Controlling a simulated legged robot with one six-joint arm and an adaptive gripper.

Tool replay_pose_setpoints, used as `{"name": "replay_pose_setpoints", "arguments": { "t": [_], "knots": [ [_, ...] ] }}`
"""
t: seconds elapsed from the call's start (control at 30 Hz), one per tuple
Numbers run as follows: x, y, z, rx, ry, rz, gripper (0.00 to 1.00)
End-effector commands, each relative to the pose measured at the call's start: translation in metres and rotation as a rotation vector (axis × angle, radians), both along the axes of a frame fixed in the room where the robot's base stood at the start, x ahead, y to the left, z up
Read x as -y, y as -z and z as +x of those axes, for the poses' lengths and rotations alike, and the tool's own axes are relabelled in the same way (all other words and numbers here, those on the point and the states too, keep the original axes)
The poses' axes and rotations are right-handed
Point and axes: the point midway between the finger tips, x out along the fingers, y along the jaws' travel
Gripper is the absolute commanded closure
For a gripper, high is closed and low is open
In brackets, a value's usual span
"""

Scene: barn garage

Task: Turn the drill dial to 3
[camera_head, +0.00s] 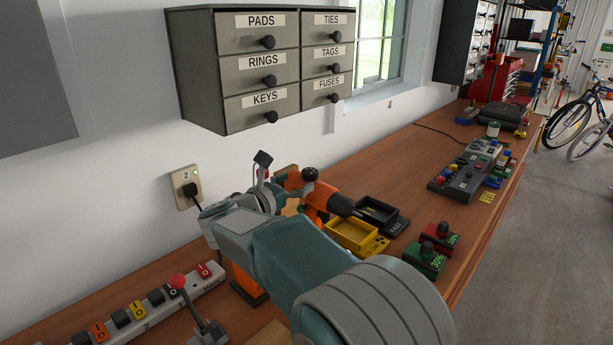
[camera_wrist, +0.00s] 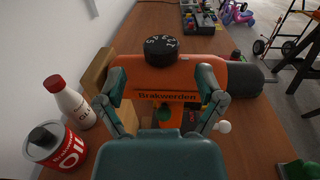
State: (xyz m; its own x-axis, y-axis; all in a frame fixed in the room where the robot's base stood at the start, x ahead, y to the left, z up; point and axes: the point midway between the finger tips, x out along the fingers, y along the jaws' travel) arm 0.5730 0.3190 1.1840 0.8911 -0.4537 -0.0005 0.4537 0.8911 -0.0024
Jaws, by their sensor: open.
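The orange drill (camera_head: 316,198) stands on the wooden bench with its dark nose pointing right. Its body also shows in the wrist view (camera_wrist: 150,78). The black dial (camera_wrist: 160,47) sits on top of the drill and bears white marks too small to read surely; it also shows in the head view (camera_head: 309,174). My gripper (camera_wrist: 159,78) is open and empty. In the wrist view its two fingers are spread over the drill body, with the dial between and beyond them. Contact with the drill cannot be told. My arm hides part of the drill in the head view.
A white bottle (camera_wrist: 72,103) and a red oil can (camera_wrist: 57,147) stand left of the gripper. A power strip (camera_head: 142,312) lies front left. A drawer cabinet (camera_head: 262,66) hangs above.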

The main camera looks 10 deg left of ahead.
Motion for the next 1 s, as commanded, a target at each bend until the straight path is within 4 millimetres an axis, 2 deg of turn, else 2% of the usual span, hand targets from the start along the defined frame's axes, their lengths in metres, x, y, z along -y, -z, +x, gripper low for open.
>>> {"name": "replay_pose_setpoints", "arguments": {
  "t": [0.03, 0.2, 0.4, 0.77, 0.87, 1.0],
  "knots": [
    [-0.006, 0.0, -0.011, 0.0, -0.003, 0.0, 0.13],
    [-0.022, 0.001, -0.041, 0.0, -0.003, -0.001, 0.13],
    [-0.031, 0.001, -0.06, -0.001, 0.001, 0.0, 0.13],
    [-0.032, 0.001, -0.063, 0.0, 0.0, 0.0, 0.13],
    [-0.027, -0.002, -0.061, 0.009, -0.031, 0.001, 0.13],
    [-0.009, -0.01, -0.056, 0.031, -0.157, 0.002, 0.13]
  ]
}}
